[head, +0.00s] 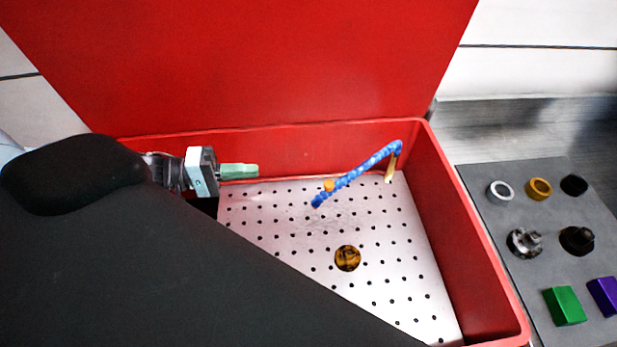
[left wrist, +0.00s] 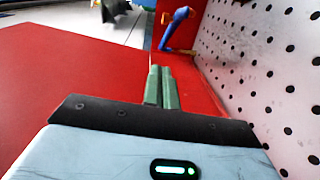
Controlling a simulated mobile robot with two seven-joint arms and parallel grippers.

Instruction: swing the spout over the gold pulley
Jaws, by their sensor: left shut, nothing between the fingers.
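The blue jointed spout (head: 357,174) rises from a yellow-tan base fitting at the back right of the red tub and slants down to the left. Its free end is above the perforated plate, and an orange piece shows beside it. A round gold and dark piece, seemingly the gold pulley (head: 347,258), lies on the plate, nearer than the spout's free end and a little right of it. My left gripper (head: 257,171) is shut and empty by the tub's back wall, left of and apart from the spout. The left wrist view shows its green fingers together (left wrist: 160,72) and the spout (left wrist: 177,24) beyond.
The red tub (head: 470,265) has a raised red lid (head: 260,65) behind it. The perforated plate (head: 400,285) is otherwise clear where visible. A grey mat (head: 540,265) at right holds rings, fittings and green and purple blocks. My dark arm hides the front left.

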